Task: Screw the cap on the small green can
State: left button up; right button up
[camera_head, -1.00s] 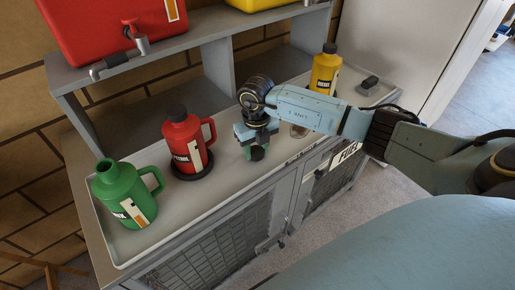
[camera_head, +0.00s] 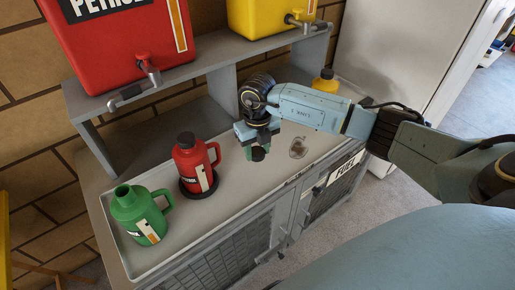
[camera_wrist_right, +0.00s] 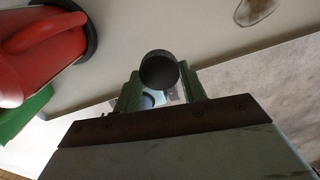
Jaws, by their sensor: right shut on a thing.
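The small green can (camera_head: 145,222) stands upright at the left end of the tray, its neck open and uncapped, its handle to the right. My right gripper (camera_head: 256,148) is shut on a round dark cap (camera_head: 258,154), which also shows between the green fingers in the right wrist view (camera_wrist_right: 159,71). It holds the cap to the right of the red can, apart from the green can. A green part (camera_wrist_right: 22,116) shows at the left edge of the wrist view, beyond the red can. My left gripper is not in view.
A capped red can (camera_head: 193,172) stands on a black round base (camera_head: 199,190) between the green can and my gripper. A yellow can (camera_head: 326,81) is partly behind my right arm. A brown stain (camera_head: 298,147) marks the tray. A shelf (camera_head: 150,98) with red and yellow tanks stands behind.

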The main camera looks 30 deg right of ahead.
jog(key=shift+a+r+n, duration=0.25)
jog(key=shift+r+n, duration=0.1)
jog(key=shift+n, duration=0.45)
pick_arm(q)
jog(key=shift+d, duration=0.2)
pick_arm(e)
jog(key=s+a+r+n, duration=0.2)
jog(key=a+r+n, duration=0.2)
jog(key=n, duration=1.3)
jog(key=s+a+r+n, duration=0.3)
jog(key=r+n, duration=0.5)
jog(key=n, duration=1)
jog(key=shift+a+r, duration=0.2)
jog(key=shift+a, duration=0.5)
jog(key=shift+d, duration=0.1)
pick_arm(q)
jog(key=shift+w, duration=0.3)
pick_arm(e)
jog(key=shift+s+d, duration=0.2)
jog(key=shift+d, duration=0.05)
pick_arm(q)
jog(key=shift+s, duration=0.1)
